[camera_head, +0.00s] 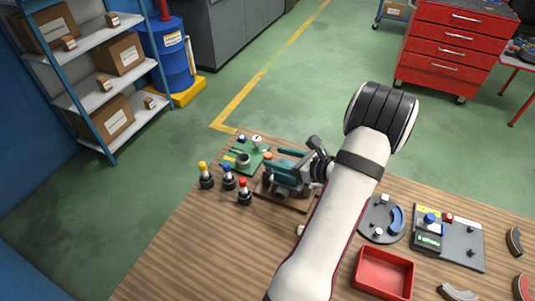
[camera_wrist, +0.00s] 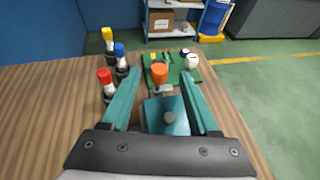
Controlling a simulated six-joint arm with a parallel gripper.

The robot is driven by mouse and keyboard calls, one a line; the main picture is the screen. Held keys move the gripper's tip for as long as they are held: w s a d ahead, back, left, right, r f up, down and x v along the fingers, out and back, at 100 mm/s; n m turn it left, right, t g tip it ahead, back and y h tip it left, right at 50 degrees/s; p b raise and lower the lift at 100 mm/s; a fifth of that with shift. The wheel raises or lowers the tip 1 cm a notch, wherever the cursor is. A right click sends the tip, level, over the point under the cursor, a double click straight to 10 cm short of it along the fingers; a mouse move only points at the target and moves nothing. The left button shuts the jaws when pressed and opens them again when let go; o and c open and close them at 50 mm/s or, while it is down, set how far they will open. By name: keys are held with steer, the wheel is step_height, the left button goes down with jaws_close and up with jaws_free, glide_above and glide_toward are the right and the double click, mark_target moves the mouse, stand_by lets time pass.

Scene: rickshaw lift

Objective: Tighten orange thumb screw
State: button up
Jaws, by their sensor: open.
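The orange thumb screw (camera_wrist: 159,72) stands upright on a teal fixture (camera_wrist: 166,118) with a round grey knob. In the head view the screw's orange top (camera_head: 268,156) shows at the fixture's far left, and the fixture's brown base (camera_head: 298,207) rests on the wooden table. My gripper (camera_wrist: 161,76) is open, with one teal finger on each side of the screw in the wrist view. Gaps show between screw and fingertips there; the height difference is unclear. In the head view my gripper (camera_head: 277,159) is over the fixture and hides part of it.
Bottles with yellow (camera_head: 203,166), blue (camera_head: 227,170) and red (camera_head: 243,184) tops stand left of the fixture. A green board (camera_head: 240,164) with small parts lies behind it. Right of my arm are a grey disc (camera_head: 376,232), a red tray (camera_head: 384,273) and a panel (camera_head: 463,243).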

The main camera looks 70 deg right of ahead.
mark_target(269, 155)
steer(key=x, duration=0.4)
jaws_close()
